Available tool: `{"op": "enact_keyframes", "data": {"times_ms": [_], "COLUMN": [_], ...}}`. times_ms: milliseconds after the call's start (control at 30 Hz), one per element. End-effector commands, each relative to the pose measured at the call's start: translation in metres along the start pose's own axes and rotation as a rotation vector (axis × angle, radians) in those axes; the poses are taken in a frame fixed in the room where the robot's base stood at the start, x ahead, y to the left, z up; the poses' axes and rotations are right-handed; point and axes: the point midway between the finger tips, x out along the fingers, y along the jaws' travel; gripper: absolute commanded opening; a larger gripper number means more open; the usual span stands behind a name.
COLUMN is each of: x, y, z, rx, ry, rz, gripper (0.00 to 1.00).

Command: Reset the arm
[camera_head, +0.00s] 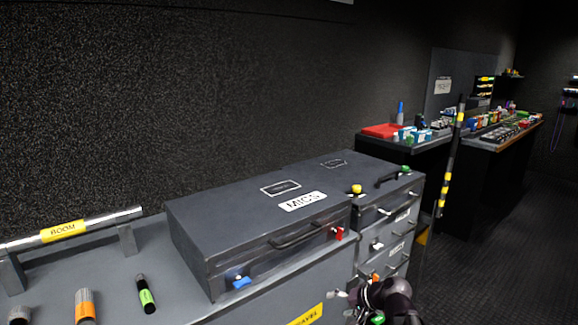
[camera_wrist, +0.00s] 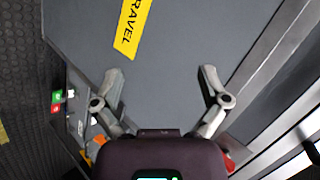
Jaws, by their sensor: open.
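My gripper (camera_wrist: 161,83) shows in the wrist view with its two fingers spread wide apart. Nothing is between the fingertips. The grey surface with the yellow TRAVEL label (camera_wrist: 132,24) lies beyond them. In the head view, part of my arm (camera_head: 384,300) is at the bottom edge, in front of the grey cabinet and drawers. The fingers are mostly hidden or cut off there.
A dark MICS case (camera_head: 250,245) with its lid shut sits on the grey counter (camera_head: 75,285). Drawers (camera_head: 385,232) stand to its right. Several microphones, one with a green band (camera_head: 146,294), are at lower left. A striped pole (camera_head: 450,165) stands further right. Dark floor (camera_head: 500,265) is clear at right.

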Motion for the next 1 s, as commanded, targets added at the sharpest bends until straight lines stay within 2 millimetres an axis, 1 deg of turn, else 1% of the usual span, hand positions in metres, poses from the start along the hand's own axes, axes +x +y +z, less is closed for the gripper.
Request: {"op": "enact_keyframes", "data": {"times_ms": [33,200,400,600,900,933,1000], "x": [0.004,0.01,0.006,-0.003,-0.016,-0.018,-0.025], "y": [0.006,0.029,0.055,0.07,0.084,0.085,0.076], "z": [0.011,0.039,0.064,0.076,0.087,0.088,0.085], "rx": [-0.032,-0.131,-0.229,-0.284,-0.338,-0.343,-0.341], "ry": [-0.03,-0.127,-0.224,-0.28,-0.335,-0.34,-0.338], "rz": [0.057,0.258,0.484,0.633,0.797,0.814,0.808], "gripper": [0.94,0.94,0.94,0.94,0.94,0.94,0.94]}}
